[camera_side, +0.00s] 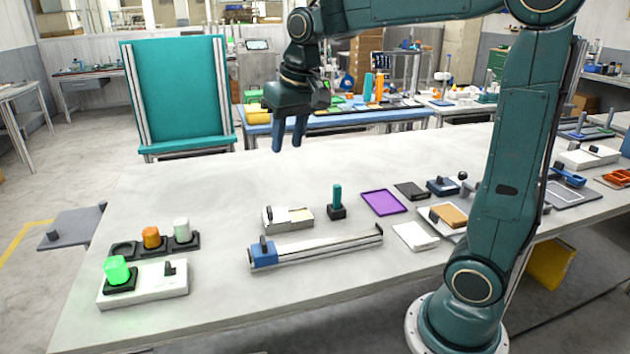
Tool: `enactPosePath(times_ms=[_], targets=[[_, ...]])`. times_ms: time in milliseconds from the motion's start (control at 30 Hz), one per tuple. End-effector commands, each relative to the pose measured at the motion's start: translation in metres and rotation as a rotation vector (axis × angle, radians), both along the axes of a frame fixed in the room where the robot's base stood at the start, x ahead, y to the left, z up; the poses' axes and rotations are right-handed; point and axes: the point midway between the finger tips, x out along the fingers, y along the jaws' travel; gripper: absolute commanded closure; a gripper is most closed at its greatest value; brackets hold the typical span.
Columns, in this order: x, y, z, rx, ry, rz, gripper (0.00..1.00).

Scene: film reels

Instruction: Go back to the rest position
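My gripper (290,134) hangs in the air above the back part of the white table (215,195), pointing down. Its two blue fingers look slightly apart at the tips, with nothing visible between them. It touches nothing on the table.
A long rail fixture (318,248), a green upright peg (337,196) and a purple tray (383,202) lie mid-table. The back left tabletop is clear.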

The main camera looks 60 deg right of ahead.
Motion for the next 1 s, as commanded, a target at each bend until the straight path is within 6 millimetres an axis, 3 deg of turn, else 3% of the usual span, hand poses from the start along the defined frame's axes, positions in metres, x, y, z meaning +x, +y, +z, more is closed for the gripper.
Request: enactPosePath(times_ms=[333,700,1000], targets=[[-0.077,0.035,0.005,-0.035,-0.088,0.142,0.66],[-0.151,0.058,-0.017,-0.072,-0.179,0.285,0.66],[-0.184,0.066,-0.037,-0.091,-0.224,0.354,0.66]])
